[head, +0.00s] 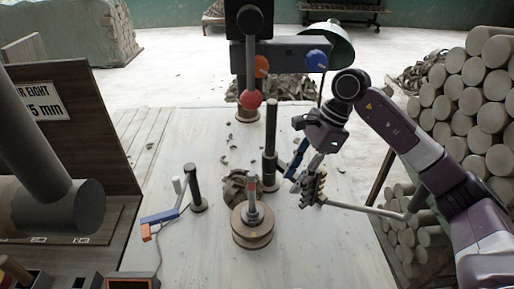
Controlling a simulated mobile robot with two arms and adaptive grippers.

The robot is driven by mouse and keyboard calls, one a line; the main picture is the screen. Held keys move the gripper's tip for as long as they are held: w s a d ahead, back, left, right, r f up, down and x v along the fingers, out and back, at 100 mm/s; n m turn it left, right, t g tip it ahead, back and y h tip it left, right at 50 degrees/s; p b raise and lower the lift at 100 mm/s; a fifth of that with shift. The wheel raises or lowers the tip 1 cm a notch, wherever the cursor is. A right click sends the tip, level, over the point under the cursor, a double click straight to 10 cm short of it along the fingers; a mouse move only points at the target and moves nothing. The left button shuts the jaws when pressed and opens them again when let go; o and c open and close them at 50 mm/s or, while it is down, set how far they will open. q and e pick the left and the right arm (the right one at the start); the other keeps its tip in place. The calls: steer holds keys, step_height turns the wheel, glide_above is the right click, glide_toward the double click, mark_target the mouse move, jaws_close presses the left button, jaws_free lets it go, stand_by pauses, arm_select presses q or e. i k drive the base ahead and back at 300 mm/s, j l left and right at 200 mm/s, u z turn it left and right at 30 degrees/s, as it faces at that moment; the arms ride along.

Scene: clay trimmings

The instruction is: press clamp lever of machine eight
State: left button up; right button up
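Machine eight shows a pale work table (210,240) with a dark upright post and crosshead (285,52). A long lever with a red ball (251,98) hangs in front of it. On the left of the table is a clamp-like lever (165,215) with a blue bar and an orange end. Another blue bar (297,158) stands beside the black post, partly hidden by my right gripper. My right gripper (311,188) points down beside that bar; I cannot tell whether they touch. Its fingers are small and overlap a pale rod. My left gripper is not in view.
A round wooden stack with a metal spindle (253,215) stands mid-table. Blue (316,61) and orange (261,67) knobs are on the crosshead. Stacked clay cylinders (470,100) fill the right. A dark panel with a sign (42,101) and a large dark cylinder block the left.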

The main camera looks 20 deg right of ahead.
mark_target(250, 20)
steer(key=k+j, duration=0.5)
steer(key=k, duration=0.15)
steer(key=k+j, duration=0.5)
steer(key=k, duration=0.2)
